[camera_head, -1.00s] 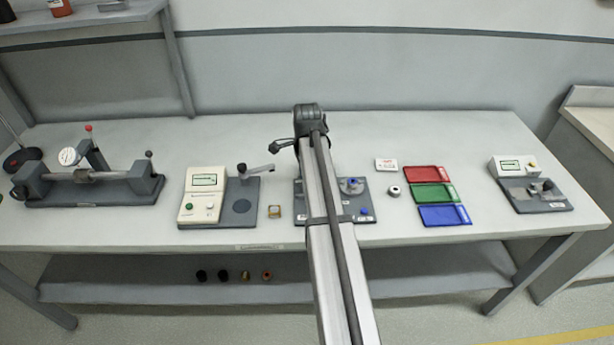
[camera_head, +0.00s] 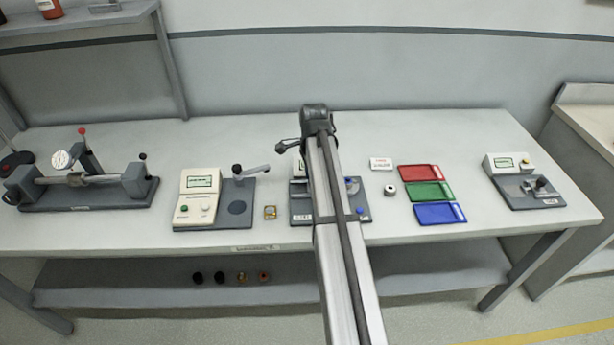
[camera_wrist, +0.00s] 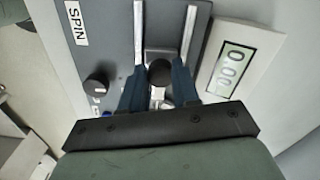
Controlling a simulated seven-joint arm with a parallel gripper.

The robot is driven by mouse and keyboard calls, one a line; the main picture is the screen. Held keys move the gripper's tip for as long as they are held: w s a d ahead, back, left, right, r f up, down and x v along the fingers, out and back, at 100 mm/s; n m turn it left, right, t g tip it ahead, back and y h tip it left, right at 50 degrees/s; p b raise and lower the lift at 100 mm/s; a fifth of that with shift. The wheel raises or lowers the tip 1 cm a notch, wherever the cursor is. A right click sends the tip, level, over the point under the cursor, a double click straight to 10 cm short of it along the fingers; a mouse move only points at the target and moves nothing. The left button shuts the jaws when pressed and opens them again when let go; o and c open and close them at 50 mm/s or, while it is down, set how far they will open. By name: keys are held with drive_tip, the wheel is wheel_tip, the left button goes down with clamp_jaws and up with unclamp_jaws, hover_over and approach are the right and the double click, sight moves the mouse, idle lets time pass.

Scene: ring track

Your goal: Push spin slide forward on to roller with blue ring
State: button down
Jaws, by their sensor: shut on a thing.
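In the wrist view my gripper (camera_wrist: 160,70) has its two dark blue fingers shut on a dark round knob (camera_wrist: 160,74) of the spin slide. The slide's grey block (camera_wrist: 162,52) sits between two light rails (camera_wrist: 140,25) on a dark base plate with a "SPIN" label (camera_wrist: 77,22). In the head view my arm covers the gripper, the slide and the middle of this fixture (camera_head: 301,209). A grey round metal part (camera_head: 352,186) shows partly right of the arm. I cannot make out the roller or a blue ring on it.
A display (camera_wrist: 232,68) stands right of the rails and a black dial (camera_wrist: 97,87) left in the wrist view. In the head view a loose ring (camera_head: 390,190) and red, green and blue trays (camera_head: 437,213) lie right. A white tester (camera_head: 199,198) stands left.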

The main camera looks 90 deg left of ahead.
drive_tip(key=c, duration=1.1)
unclamp_jaws()
drive_tip(key=shift+w, duration=0.3)
drive_tip(key=shift+o, duration=1.4)
drive_tip(key=shift+s, duration=0.1)
wheel_tip(320, 180, up, 14)
drive_tip(key=shift+f, duration=0.1)
